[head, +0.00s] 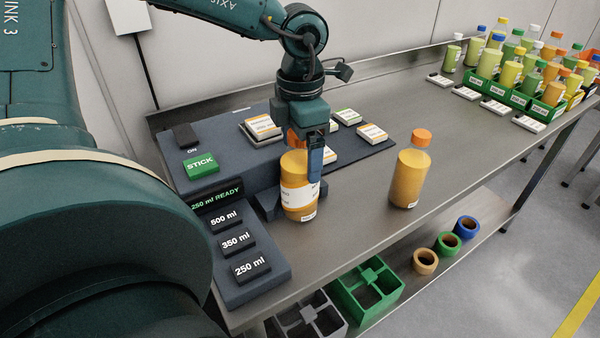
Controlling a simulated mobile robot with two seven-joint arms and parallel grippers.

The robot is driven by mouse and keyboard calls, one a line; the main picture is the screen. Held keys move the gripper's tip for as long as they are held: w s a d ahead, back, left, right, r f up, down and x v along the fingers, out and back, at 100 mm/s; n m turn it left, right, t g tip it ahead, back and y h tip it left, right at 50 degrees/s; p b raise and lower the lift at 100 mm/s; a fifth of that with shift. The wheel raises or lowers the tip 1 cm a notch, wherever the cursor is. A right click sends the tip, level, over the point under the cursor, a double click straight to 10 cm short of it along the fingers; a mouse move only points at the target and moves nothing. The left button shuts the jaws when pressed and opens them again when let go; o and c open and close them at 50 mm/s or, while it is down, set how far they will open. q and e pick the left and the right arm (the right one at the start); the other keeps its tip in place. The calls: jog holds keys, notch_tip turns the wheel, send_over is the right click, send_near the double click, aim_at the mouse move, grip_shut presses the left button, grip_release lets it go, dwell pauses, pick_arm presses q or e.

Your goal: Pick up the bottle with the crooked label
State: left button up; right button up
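A bottle of orange liquid (296,164) with an orange cap stands upright at the front of the dark labelling machine. Its white wrap label (300,195) looks tilted rather than level. My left gripper (308,160) points down over this bottle's top, with one blue-padded finger in front of its right side. The other finger is hidden, and I cannot tell whether the fingers touch the bottle. A second orange bottle (408,180) with an orange cap stands upright to the right; only a small tag near its base shows. My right gripper is not in view.
The machine (240,283) has a green STICK button (201,166) and several volume buttons. Label stacks (262,127) lie on its dark plate. Green crates (489,90) of filled bottles stand at the far right. The steel bench (460,130) is clear between. A lower shelf holds rings (425,261).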

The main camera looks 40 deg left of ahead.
pick_arm(q)
grip_shut()
dwell(0.8)
